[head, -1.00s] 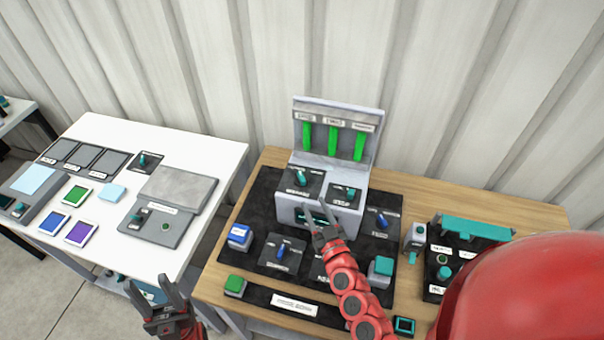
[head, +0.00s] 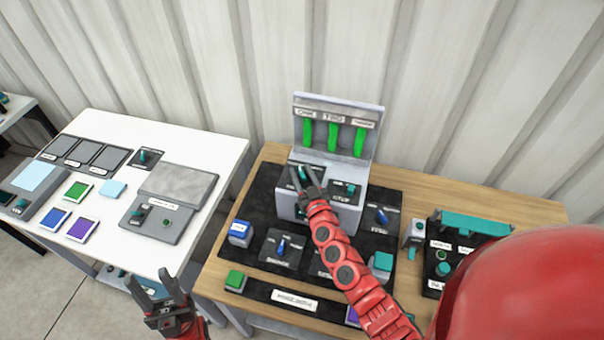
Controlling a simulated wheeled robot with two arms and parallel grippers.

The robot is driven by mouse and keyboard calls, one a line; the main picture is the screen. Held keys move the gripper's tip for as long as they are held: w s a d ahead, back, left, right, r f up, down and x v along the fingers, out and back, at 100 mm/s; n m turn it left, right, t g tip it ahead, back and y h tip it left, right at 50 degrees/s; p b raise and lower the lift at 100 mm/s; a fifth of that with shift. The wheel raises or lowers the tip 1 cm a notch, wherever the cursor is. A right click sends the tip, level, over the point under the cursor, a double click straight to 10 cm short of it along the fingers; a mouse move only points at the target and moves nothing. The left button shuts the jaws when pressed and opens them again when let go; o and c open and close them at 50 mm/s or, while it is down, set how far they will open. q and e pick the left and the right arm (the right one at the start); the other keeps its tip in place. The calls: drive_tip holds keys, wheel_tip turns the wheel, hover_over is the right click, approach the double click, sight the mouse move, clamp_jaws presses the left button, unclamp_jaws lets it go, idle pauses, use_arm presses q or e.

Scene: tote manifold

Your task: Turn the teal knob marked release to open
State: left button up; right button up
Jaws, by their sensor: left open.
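A grey console (head: 337,225) stands on the wooden table. Its sloped face has two teal knobs on dark plates, a left one (head: 304,174) and a right one (head: 350,188). The labels are too small to read, so I cannot tell which is marked release. My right gripper (head: 306,171) is over the left knob with its fingers spread around it. Whether they touch it is unclear, and the gripper partly hides the plate. My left gripper (head: 152,286) is open and empty, low in front of the white table.
Three green bars (head: 333,137) show on the console's upright panel. Blue knobs (head: 282,246), a green button (head: 235,280) and a teal button (head: 382,262) sit around the black mat. A teal-handled device (head: 470,226) stands at right. The white table (head: 215,150) holds panels and coloured tiles.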

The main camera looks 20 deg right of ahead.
clamp_jaws()
